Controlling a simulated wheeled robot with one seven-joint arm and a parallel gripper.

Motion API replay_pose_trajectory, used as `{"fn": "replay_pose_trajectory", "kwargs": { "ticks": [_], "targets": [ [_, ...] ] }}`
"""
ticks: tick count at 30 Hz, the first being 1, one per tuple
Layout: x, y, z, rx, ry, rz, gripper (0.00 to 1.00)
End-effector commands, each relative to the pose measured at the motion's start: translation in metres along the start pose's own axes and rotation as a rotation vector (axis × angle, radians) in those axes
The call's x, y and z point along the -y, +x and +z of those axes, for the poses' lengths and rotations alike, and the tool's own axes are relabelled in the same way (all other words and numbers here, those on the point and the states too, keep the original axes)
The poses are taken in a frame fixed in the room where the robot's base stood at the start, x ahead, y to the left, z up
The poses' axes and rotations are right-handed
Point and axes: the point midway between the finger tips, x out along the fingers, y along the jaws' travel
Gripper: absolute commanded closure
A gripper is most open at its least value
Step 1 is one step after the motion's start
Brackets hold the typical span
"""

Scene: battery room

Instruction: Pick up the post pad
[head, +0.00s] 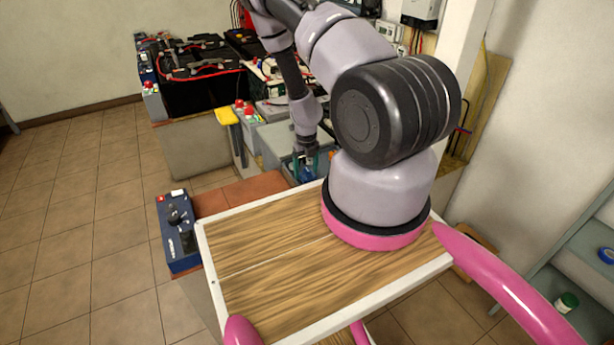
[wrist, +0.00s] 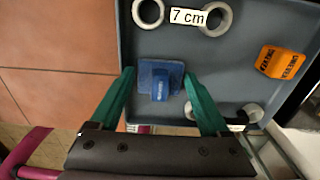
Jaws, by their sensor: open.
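The post pad appears to be the blue square piece with a raised block on it (wrist: 160,82). It lies in a grey tray (wrist: 225,75) in the wrist view, near the tray's left wall. My gripper (wrist: 158,74) is open, with one teal finger on each side of the blue piece in the picture. I cannot tell how far above it the fingertips are. In the head view my gripper (head: 306,158) points down over the tray, with a bit of blue (head: 306,173) below it, partly hidden by the fingers.
The tray also holds several pale rings, a "7 cm" label (wrist: 188,16) and an orange block with dark lettering (wrist: 280,62). Batteries (head: 205,80) and grey boxes with red knobs stand behind. A blue case (head: 178,232) is at left. Open tiled floor lies left.

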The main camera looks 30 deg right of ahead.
Motion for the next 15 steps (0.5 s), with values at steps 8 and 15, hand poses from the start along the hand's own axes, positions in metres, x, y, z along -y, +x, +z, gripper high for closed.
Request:
{"fn": "replay_pose_trajectory", "kwargs": {
  "ticks": [8, 15],
  "targets": [
    [0.0002, 0.0044, 0.0001, 0.001, -0.001, 0.0, 0.2],
    [0.0002, 0.0042, 0.0002, 0.001, -0.001, 0.0, 0.81]
  ]
}}
